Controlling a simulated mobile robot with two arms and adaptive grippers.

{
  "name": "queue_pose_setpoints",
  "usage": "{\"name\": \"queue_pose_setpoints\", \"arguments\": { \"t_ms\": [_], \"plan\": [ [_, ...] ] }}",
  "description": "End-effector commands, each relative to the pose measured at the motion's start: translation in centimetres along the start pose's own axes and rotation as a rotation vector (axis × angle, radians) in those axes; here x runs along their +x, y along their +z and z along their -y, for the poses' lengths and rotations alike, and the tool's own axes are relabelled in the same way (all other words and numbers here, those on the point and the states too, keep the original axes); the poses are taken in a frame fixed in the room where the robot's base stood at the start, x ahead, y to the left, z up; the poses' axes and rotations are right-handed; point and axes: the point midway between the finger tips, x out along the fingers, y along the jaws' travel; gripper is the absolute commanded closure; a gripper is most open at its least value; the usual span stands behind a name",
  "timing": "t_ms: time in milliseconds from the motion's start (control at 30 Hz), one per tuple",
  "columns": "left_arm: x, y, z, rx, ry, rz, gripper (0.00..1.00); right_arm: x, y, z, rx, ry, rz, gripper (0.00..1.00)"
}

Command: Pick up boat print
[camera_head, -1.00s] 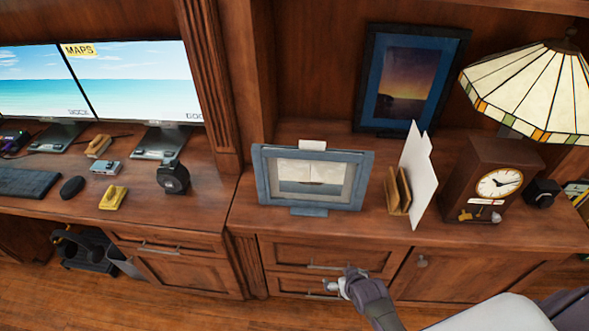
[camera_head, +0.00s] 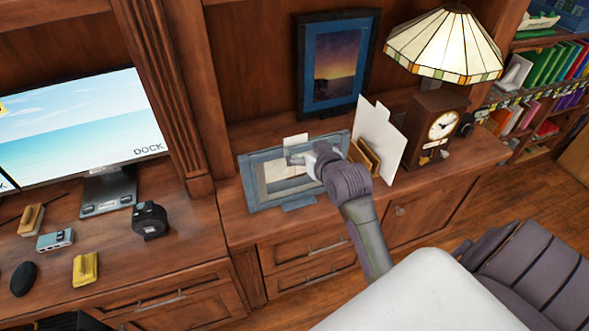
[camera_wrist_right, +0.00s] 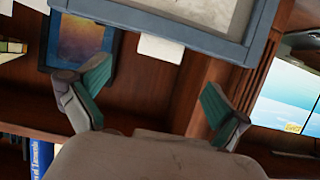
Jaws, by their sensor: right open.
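The boat print (camera_head: 262,193) is a picture in a blue-grey frame, standing on the cabinet top in the head view. A small stand shows at its foot and a pale tab above its top edge. My right gripper (camera_head: 300,158) is in front of its upper part and hides some of the picture and the right side of the frame. In the right wrist view the frame (camera_wrist_right: 195,38) spans the top, beyond the fingertips. My right gripper (camera_wrist_right: 155,92) is open there, with nothing between its fingers. My left gripper is not in view.
A letter holder (camera_head: 364,157) with white cards (camera_head: 381,140) stands close right of the print. A clock (camera_head: 437,128), a stained-glass lamp (camera_head: 445,45) and a framed sunset picture (camera_head: 336,65) are beyond. A monitor (camera_head: 88,130) stands left.

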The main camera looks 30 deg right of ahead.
Motion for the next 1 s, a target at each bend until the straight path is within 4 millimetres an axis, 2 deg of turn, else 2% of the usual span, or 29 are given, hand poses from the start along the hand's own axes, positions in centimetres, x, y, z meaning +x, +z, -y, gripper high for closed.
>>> {"name": "queue_pose_setpoints", "arguments": {
  "t_ms": [133,433,700,1000],
  "plan": [
    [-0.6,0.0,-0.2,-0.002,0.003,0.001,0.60,2.6,-0.2,0.1,0.001,-0.001,0.000,0.00],
    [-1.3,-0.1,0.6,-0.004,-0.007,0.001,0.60,5.0,-0.3,0.0,-0.001,-0.001,0.002,0.00],
    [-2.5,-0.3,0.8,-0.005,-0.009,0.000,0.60,8.6,-0.5,-0.2,-0.001,-0.001,0.001,0.00],
    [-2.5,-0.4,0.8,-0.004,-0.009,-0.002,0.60,9.3,-0.3,-0.2,-0.001,-0.001,0.000,0.00]
  ]
}}
